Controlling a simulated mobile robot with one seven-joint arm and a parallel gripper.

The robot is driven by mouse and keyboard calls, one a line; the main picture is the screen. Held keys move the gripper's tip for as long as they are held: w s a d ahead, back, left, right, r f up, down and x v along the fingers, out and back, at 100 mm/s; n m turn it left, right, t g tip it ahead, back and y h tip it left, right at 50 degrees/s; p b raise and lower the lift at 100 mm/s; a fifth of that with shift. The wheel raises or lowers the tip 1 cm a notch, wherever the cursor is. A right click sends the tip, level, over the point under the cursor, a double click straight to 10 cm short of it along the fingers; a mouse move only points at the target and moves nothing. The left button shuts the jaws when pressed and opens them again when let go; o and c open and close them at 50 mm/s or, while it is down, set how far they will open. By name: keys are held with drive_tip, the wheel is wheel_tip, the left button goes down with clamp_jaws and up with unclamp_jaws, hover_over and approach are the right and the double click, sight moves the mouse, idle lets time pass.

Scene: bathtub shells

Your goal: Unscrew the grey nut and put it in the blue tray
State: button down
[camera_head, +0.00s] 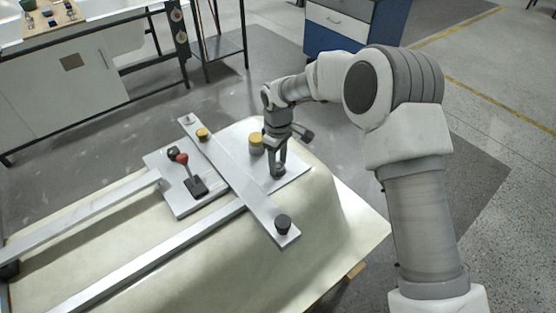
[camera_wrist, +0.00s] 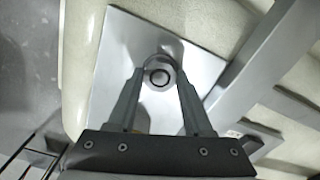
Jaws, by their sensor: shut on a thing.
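The grey nut (camera_wrist: 158,76) shows in the wrist view as a round grey ring with a dark centre. It sits over a square metal plate (camera_wrist: 125,50). My gripper (camera_wrist: 159,80) is shut on the nut, with one finger on each side. In the head view my gripper (camera_head: 278,171) points straight down at the plate (camera_head: 296,170) on the end of the pale shell; its fingers hide most of the nut there. I see no blue tray in either view.
A yellow-topped knob (camera_head: 256,141) stands close to my gripper. A long metal bar (camera_head: 236,180) with a yellow knob (camera_head: 202,134) and a black knob (camera_head: 283,224) crosses the shell (camera_head: 330,225). A red-and-black toggle lever (camera_head: 190,175) lies left. A blue cabinet (camera_head: 388,35) stands behind.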

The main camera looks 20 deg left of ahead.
drive_tip(key=shift+n, duration=0.3)
drive_tip(key=shift+f, duration=0.1)
drive_tip(key=shift+c, duration=1.1)
unclamp_jaws()
drive_tip(key=shift+c, duration=0.8)
